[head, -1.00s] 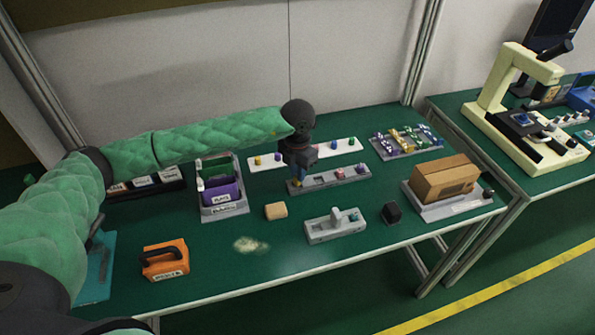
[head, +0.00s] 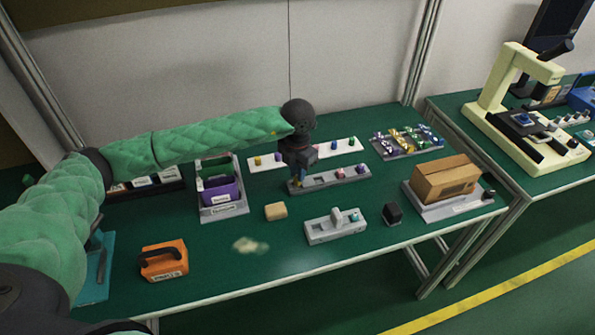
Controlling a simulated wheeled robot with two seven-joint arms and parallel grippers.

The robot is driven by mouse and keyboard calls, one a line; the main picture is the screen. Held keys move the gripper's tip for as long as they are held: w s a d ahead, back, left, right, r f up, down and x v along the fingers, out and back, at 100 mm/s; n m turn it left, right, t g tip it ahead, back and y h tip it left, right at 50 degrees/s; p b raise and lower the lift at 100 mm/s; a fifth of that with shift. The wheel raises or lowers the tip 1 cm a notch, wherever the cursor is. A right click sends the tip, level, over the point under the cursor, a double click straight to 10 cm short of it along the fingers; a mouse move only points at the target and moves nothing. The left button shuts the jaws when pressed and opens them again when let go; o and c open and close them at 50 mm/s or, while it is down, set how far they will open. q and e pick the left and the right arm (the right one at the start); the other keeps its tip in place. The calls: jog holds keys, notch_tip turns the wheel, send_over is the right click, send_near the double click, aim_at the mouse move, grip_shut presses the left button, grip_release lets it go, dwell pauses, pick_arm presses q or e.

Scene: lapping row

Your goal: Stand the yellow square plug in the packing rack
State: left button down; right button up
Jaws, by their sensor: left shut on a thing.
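My left gripper (head: 299,180) points down at the left end of a grey slotted rack (head: 322,181), which looks like the packing rack. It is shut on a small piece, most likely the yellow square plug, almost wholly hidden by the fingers. I cannot tell whether the piece touches the rack. The rack has open pockets in its middle and a pink plug (head: 340,173) and a purple plug (head: 360,168) toward its right end. My right gripper is out of view.
Behind is a white strip (head: 310,153) with several coloured plugs. In front are a tan block (head: 276,211), a grey fixture (head: 324,232) and a black block (head: 392,213). A cardboard box (head: 445,180) stands right, a purple bin (head: 222,193) left. The front-left table middle is mostly clear.

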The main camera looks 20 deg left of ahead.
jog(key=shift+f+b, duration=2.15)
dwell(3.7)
